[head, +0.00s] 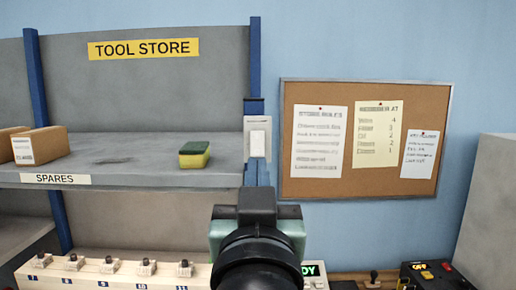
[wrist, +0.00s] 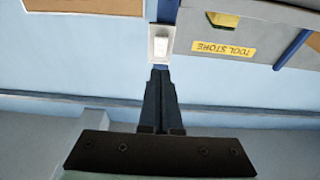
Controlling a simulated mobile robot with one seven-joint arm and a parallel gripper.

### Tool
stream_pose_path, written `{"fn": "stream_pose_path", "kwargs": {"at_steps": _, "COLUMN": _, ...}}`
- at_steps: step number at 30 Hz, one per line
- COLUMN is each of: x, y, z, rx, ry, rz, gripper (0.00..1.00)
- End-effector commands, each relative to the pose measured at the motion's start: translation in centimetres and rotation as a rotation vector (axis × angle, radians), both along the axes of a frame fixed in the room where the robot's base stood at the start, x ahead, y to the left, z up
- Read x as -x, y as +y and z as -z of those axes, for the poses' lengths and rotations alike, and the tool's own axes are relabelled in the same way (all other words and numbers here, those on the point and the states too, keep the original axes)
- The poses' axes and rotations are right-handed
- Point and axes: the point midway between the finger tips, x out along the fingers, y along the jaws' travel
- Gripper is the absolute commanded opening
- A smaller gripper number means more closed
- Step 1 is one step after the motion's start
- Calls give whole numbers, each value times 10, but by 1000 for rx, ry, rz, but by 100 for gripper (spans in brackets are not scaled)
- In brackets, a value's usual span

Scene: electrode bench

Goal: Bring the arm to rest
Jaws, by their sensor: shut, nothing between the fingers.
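My gripper (wrist: 160,70) points away from the camera in the wrist view. Its two dark fingers lie together with nothing between them. In the head view my arm rises from the bottom edge at the centre, and my gripper (head: 257,195) shows from behind, in front of the blue wall and just below a white switch box (head: 258,137). The fingertips are hard to make out there. The switch box also shows just beyond the fingertips in the wrist view (wrist: 160,45). I cannot tell whether the fingers touch anything.
A grey shelf (head: 120,180) at left bears a green and yellow sponge (head: 194,155) and cardboard boxes (head: 40,146). A cork board (head: 390,185) hangs at right. A panel with several switches (head: 120,280) lies below. A grey cabinet (head: 490,210) stands far right.

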Motion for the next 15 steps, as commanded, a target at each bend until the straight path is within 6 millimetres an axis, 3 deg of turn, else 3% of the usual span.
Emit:
{"fn": "stream_pose_path", "kwargs": {"at_steps": 8, "x": 2, "y": 0, "z": -1, "rx": 0, "ry": -15, "rz": 0, "gripper": 0}}
{"fn": "stream_pose_path", "kwargs": {"at_steps": 11, "x": 28, "y": 0, "z": -21, "rx": 1, "ry": -152, "rz": 1, "gripper": 0}}
{"fn": "stream_pose_path", "kwargs": {"at_steps": 15, "x": 82, "y": -1, "z": -57, "rx": 3, "ry": -398, "rz": 4, "gripper": 0}}
